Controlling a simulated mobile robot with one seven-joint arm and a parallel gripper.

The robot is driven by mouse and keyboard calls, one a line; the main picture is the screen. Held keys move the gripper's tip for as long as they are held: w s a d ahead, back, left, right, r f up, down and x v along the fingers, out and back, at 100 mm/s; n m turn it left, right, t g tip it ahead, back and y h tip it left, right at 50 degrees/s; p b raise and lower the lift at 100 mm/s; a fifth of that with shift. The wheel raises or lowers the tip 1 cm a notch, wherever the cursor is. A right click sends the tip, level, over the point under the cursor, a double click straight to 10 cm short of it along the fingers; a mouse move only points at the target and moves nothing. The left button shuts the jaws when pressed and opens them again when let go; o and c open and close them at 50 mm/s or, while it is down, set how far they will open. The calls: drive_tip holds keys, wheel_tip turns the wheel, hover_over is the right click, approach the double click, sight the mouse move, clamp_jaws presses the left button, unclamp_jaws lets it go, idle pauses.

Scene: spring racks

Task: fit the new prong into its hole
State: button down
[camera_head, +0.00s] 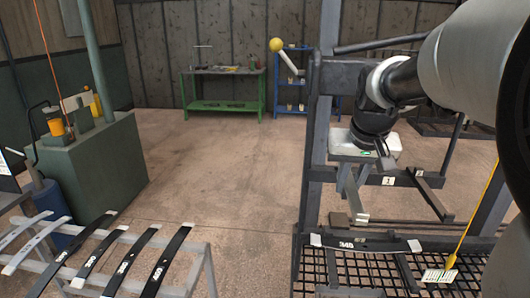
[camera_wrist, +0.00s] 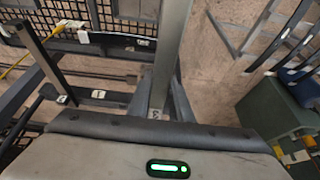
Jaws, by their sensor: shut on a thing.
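My gripper (camera_head: 367,163) is over the dark rack at the right of the head view, with its pale hand and green light showing. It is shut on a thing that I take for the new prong. The rack's crossbar (camera_head: 406,182) carries small number tags. It also shows in the wrist view (camera_wrist: 115,98), beyond the hand's edge. I cannot make out the hole, or whether the prong touches the crossbar.
A dark rack post (camera_head: 318,120) stands close left of the hand. A mesh shelf (camera_head: 375,262) lies below, with a yellow-corded tag (camera_head: 440,275). Leaf springs (camera_head: 125,262) lie on a grey stand at lower left, near a green machine (camera_head: 85,165). The middle floor is clear.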

drive_tip(key=shift+w+d+p, duration=0.3)
drive_tip(key=shift+w+p, duration=0.25)
drive_tip(key=shift+w, duration=0.95)
drive_tip(key=shift+w+d+p, duration=0.35)
drive_tip(key=shift+w+p, duration=0.2)
drive_tip(key=shift+w, duration=0.95)
drive_tip(key=shift+w+d+p, duration=0.3)
drive_tip(key=shift+w+p, duration=0.25)
drive_tip(key=shift+w, duration=0.95)
drive_tip(key=shift+s+f+b, duration=0.1)
drive_tip(key=shift+f+b, duration=0.1)
drive_tip(key=shift+b, duration=0.1)
drive_tip(key=shift+f+b, duration=1.8)
drive_tip(key=shift+f, duration=0.7)
